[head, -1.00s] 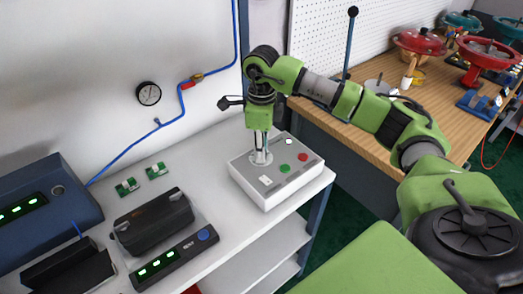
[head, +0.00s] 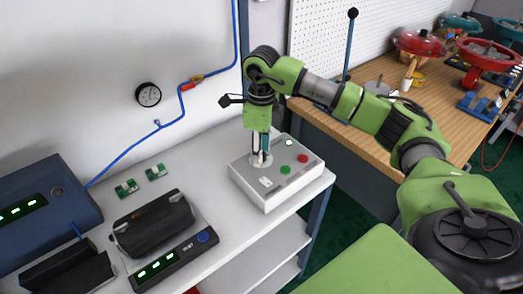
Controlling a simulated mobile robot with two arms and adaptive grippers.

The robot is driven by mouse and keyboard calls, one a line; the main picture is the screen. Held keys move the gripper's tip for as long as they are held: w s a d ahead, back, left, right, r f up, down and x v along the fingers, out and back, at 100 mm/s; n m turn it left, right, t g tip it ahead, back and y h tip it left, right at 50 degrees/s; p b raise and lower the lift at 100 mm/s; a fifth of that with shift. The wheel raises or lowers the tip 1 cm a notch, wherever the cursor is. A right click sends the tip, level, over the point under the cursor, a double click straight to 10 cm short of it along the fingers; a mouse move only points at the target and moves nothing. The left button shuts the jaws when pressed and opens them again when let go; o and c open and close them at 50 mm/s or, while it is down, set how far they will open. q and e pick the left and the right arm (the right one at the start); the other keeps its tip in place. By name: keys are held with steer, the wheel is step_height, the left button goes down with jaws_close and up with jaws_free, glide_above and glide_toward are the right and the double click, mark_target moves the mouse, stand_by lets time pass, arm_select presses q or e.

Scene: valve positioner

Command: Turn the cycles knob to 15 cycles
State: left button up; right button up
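A light grey control box (head: 290,186) sits on the white table. It has a round pale dial plate (head: 254,162) at its back left, where the cycles knob seems to be. My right gripper (head: 262,161) points straight down over this dial, with its fingertips at the knob. The fingers hide the knob, so I cannot read its setting or tell whether they are shut on it. A small lamp (head: 289,142) on the box glows pale green. My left gripper is not in view.
The box also has a green button (head: 285,170), a red button (head: 303,158) and a white switch (head: 266,182). A black case (head: 152,226) and a display unit (head: 174,262) stand to the left. A wooden bench (head: 440,105) with valves is behind my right arm.

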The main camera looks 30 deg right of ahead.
steer(key=shift+r, duration=0.2)
step_height(320, 180, up, 12)
steer(key=shift+f, duration=0.2)
stand_by(0.3)
steer(key=shift+s+f, duration=0.1)
stand_by(0.4)
